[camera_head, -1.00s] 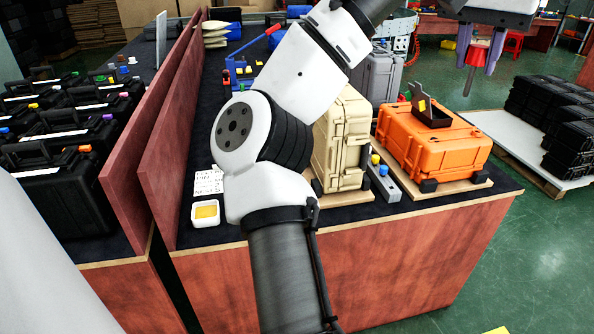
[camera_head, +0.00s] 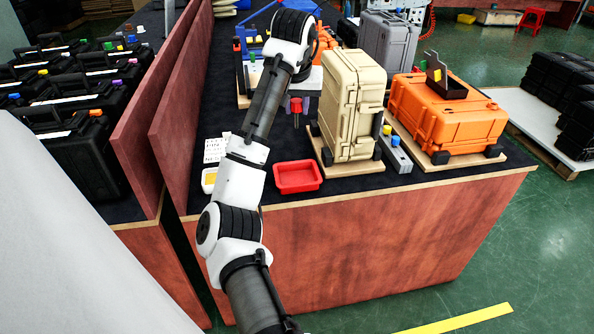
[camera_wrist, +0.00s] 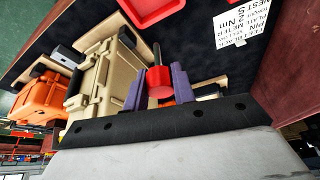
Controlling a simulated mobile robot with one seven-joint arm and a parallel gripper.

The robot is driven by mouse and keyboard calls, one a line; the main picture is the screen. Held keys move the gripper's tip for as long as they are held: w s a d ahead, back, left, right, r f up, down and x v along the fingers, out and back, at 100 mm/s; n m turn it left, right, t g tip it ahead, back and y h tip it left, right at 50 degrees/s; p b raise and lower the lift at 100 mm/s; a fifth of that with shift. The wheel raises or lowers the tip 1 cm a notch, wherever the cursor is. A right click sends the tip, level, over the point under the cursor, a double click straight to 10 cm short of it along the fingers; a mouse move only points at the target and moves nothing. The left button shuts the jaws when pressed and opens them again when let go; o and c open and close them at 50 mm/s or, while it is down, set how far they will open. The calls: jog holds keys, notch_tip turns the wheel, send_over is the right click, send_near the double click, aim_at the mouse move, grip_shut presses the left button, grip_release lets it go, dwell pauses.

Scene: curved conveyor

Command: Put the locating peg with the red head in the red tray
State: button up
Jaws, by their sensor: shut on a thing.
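The red tray (camera_head: 297,189) is an empty, shallow tray on the dark table top near the front edge in the head view. Part of it also shows at the top of the wrist view (camera_wrist: 152,16). My gripper (camera_wrist: 158,88) has purple fingers shut on the locating peg, whose red head (camera_wrist: 160,84) sits between them with its dark shaft pointing out. In the head view the peg (camera_head: 296,106) hangs roughly upright above the table, farther back than the tray and apart from it. My arm hides part of the gripper there.
A beige case (camera_head: 350,105) stands just right of the tray, with an orange case (camera_head: 450,115) farther right. A small grey block with blue and yellow knobs (camera_head: 393,152) lies between them.

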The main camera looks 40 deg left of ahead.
notch_tip(320, 180, down, 17)
jog(key=shift+f, duration=0.1)
dwell(0.3)
jog(key=shift+f, duration=0.2)
jog(key=o, duration=0.9)
jog(key=shift+o, duration=0.3)
jog(key=shift+r, duration=0.1)
